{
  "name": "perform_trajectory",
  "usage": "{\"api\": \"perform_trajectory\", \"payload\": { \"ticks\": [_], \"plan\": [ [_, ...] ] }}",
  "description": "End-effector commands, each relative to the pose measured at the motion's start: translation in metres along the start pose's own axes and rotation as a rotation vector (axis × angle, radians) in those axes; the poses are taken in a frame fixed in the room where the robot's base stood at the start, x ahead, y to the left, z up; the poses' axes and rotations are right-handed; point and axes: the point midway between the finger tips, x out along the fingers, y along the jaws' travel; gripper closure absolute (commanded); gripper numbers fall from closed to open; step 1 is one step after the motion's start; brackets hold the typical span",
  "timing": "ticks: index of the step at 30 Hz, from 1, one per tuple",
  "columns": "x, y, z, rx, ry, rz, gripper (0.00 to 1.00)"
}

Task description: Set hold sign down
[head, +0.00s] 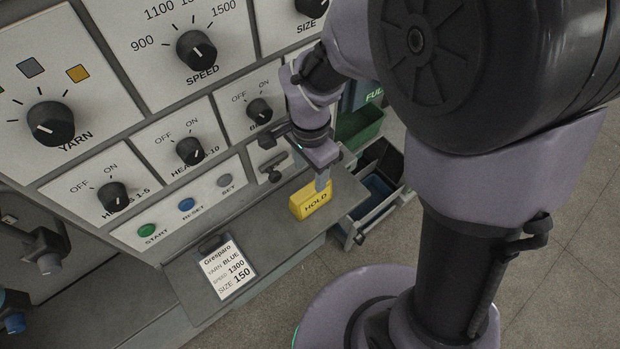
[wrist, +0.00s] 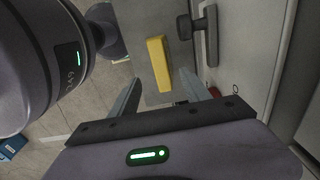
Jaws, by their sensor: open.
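The yellow hold sign (head: 311,204) stands on the grey shelf below the control panel, with the word HOLD facing the head camera. In the wrist view the hold sign (wrist: 157,63) is a yellow bar seen from above, lying beyond and between the fingers. My gripper (head: 323,178) is right above the sign in the head view, with a finger close to its top edge. In the wrist view my gripper (wrist: 165,92) has its two fingers apart with nothing held between them. Whether a finger touches the sign cannot be told.
An order card (head: 228,271) under a dark clip lies on the shelf (head: 185,283) to the left. Panel knobs and a handle (head: 273,167) stick out behind the sign. A green bin (head: 361,128) and dark bins stand beyond the shelf's right end.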

Motion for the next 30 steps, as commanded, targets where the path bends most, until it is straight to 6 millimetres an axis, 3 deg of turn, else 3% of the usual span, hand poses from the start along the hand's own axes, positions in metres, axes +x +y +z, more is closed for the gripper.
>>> {"api": "perform_trajectory", "payload": {
  "ticks": [1,7,9,11,15,18,22,30],
  "plan": [
    [-0.015,-0.001,0.000,0.001,0.001,-0.003,0.45],
    [-0.042,0.002,-0.001,-0.008,0.001,-0.012,0.45],
    [-0.063,0.010,-0.005,-0.045,0.005,-0.057,0.45],
    [-0.092,0.025,-0.010,-0.110,0.018,-0.126,0.45],
    [-0.155,0.078,-0.011,-0.316,0.105,-0.307,0.45],
    [-0.178,0.111,-0.004,-0.452,0.198,-0.401,0.45],
    [-0.189,0.131,0.003,-0.559,0.282,-0.456,0.45],
    [-0.190,0.134,0.005,-0.583,0.297,-0.463,0.45]
  ]
}}
